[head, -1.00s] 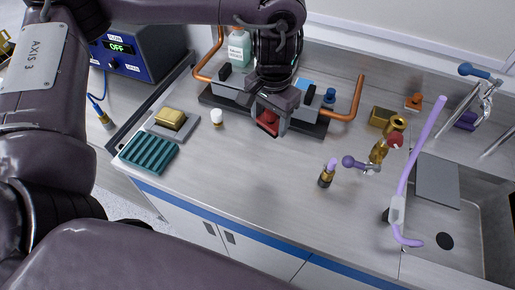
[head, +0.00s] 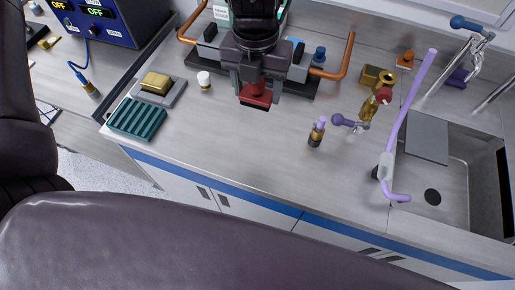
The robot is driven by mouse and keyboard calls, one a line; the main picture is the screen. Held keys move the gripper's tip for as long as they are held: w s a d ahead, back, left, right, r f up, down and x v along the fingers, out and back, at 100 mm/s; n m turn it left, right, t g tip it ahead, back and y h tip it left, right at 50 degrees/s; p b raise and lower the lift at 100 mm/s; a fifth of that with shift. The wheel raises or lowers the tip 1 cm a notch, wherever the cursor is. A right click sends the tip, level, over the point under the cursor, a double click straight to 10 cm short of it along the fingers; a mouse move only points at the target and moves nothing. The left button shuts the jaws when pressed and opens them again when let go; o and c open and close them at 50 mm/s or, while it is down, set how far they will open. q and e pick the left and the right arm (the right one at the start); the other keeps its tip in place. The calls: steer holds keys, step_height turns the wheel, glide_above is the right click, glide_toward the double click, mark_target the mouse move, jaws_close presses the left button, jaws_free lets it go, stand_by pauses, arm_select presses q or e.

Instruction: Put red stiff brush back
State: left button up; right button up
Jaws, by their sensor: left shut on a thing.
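My left gripper (head: 256,90) points down over the back middle of the steel counter. It is shut on the red brush (head: 256,98), a dark red block whose lower part shows between and below the fingers. The brush's upper part and its bristles are hidden. The gripper and brush overlap the front edge of the dark rack (head: 300,90) in the picture; I cannot tell their height above the counter. My right gripper is not in view.
A teal ribbed block (head: 137,119), yellow sponge on a grey tray (head: 172,98) and white-capped jar (head: 205,81) lie to the left. A small brass-and-purple piece (head: 316,134), brass valve (head: 372,105), purple tube (head: 407,120) and sink (head: 455,175) are right. The front middle counter is clear.

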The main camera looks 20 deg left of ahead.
arm_select(q)
steer(key=m, duration=0.4)
steer(key=shift+s+d+r, duration=0.25)
steer(key=shift+s, duration=0.15)
steer(key=shift+f, duration=0.3)
glide_above(259, 150)
step_height(259, 150, down, 15)
steer(key=shift+s+r, duration=0.1)
steer(key=shift+m, duration=0.3)
steer(key=shift+f, duration=2.3)
steer(key=shift+f+b, duration=0.15)
steer(key=shift+b, duration=0.25)
steer(key=o, duration=1)
steer(key=shift+o, duration=0.2)
